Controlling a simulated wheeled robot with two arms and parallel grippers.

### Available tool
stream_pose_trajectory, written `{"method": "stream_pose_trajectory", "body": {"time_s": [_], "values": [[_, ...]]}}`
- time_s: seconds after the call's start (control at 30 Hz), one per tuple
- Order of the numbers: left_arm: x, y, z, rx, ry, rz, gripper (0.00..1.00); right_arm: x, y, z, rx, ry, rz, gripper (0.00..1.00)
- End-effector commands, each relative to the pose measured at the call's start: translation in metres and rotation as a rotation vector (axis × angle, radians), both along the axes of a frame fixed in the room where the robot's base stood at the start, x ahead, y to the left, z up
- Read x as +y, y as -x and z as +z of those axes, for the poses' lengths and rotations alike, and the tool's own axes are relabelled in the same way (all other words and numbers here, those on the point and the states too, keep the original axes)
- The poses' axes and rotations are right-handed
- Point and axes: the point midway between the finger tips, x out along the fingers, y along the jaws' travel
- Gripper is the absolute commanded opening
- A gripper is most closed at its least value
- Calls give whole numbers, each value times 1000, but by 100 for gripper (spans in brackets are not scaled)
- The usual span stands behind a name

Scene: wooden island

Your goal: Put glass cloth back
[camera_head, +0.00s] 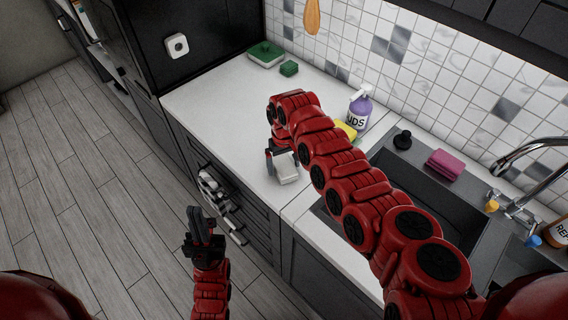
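A small pale folded item (286,174), possibly the glass cloth, is at the front edge of the white counter. My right gripper (283,160) is over it, with fingers apart at its sides. I cannot tell whether they press on it or whether it rests on the counter. Striped cloths (214,192) hang on the dark cabinet front below. My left gripper (203,226) points up over the floor, apart from the cabinet. Its fingertips are too small and dark to show whether it is open.
The counter (218,98) is clear at left. A green box (265,54) and green sponge (289,68) lie at the back. A purple soap bottle (360,110) and yellow sponge (346,130) stand behind my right arm. The sink (440,207) with a pink sponge (445,164) and faucet (524,195) is right.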

Motion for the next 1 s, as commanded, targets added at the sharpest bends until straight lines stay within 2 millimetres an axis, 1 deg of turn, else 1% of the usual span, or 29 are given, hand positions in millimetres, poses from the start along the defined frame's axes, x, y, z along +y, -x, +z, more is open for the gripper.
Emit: {"method": "stream_pose_trajectory", "body": {"time_s": [0.2, 0.27, 0.37, 0.47, 0.53, 0.7, 0.8, 0.9, 1.0], "values": [[0, 0, 1, 0, 0, 0, 0, 0, 0, 1, 0, 0, 0, 100], [0, 0, 2, 0, 0, 0, 0, 0, 0, 3, 0, 0, 0, 100], [0, 0, -2, 0, 0, 0, 0, 0, -1, 9, -4, -2, 0, 100], [0, 0, -7, 0, 0, 0, 0, 0, -2, 22, -5, -2, 0, 100], [0, 0, -12, 0, 0, 0, 0, 1, -2, 34, -9, -5, -1, 100], [0, 0, -29, 0, 0, 0, 0, 0, -4, 77, -12, -2, -1, 100], [0, 0, -33, 0, 0, 0, 0, -1, -2, 97, -5, 0, 0, 100], [0, 0, -34, 0, 0, 0, 0, 0, -2, 112, -6, 0, 0, 100], [0, 0, -35, 0, 0, 0, 0, 0, -1, 118, -3, 0, 1, 100]]}}
